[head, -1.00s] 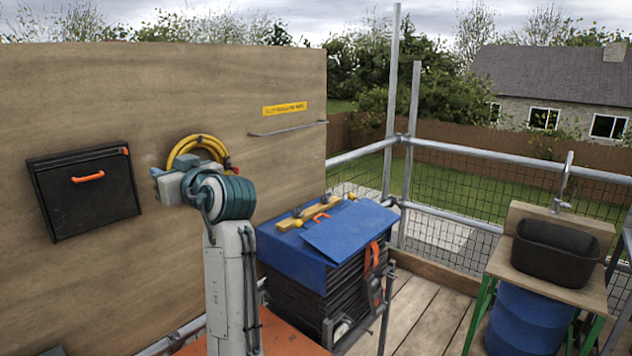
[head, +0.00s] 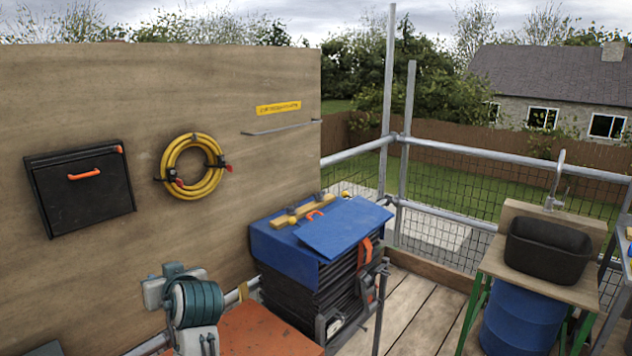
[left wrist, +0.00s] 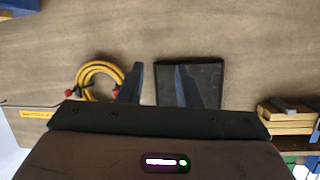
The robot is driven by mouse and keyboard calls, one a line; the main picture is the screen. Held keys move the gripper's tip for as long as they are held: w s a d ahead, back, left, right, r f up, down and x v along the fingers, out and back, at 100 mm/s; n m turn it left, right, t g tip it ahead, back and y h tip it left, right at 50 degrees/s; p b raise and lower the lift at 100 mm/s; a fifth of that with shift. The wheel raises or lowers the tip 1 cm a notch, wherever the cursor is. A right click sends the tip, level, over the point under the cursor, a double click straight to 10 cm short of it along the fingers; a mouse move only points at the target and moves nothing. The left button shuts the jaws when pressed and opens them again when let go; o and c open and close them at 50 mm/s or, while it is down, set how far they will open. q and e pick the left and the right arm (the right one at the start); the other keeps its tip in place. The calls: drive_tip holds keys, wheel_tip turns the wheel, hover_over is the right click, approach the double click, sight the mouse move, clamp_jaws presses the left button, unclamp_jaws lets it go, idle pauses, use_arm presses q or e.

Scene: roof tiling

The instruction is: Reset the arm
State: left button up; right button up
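My left gripper (left wrist: 158,68) shows in the left wrist view as two blue-grey fingers, spread apart with nothing between them. Beyond them is the plywood wall (left wrist: 225,40). The coiled yellow hose (left wrist: 88,72) is left of the fingers, and a black box (left wrist: 205,75) is partly behind the right finger. In the head view, an arm of mine with a teal joint stands low at the bottom left, in front of the wall; its gripper fingers cannot be made out there. My right gripper is not in view.
In the head view, the wall carries the closed black box (head: 85,190) and the hose (head: 222,165). A stack under a blue cover (head: 270,240) stands right of the arm, by an orange surface (head: 265,325). A black basin (head: 548,250) and railings (head: 450,215) are farther right.

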use_arm(q)
drive_tip(key=s+f+m+g+h, duration=0.1)
drive_tip(key=s+f+m+h, duration=0.1)
drive_tip(key=s+f, duration=0.7)
drive_tip(key=s+f+m+g+h, duration=0.25)
drive_tip(key=s+f, duration=0.45)
drive_tip(key=f, duration=0.5)
drive_tip(key=s+d+f+m+g+h, duration=0.2)
drive_tip(key=s+f, duration=0.2)
drive_tip(key=s, duration=0.7)
drive_tip(key=s+d+f+m+g+h, duration=0.1)
drive_tip(key=s+d+f+g+h, duration=0.2)
drive_tip(key=s, duration=0.8)
drive_tip(key=a+f, duration=0.2)
drive_tip(key=f, duration=1.3)
drive_tip(key=a+f, duration=0.2)
drive_tip(key=f, duration=1.3)
drive_tip(key=s+a+f, duration=0.1)
drive_tip(key=s+f, duration=1.7)
drive_tip(key=f, duration=0.2)
drive_tip(key=shift+a+g, duration=0.25)
drive_tip(key=shift+g, duration=0.2)
drive_tip(key=shift+f+y, duration=0.1)
drive_tip(key=shift+y, duration=0.15)
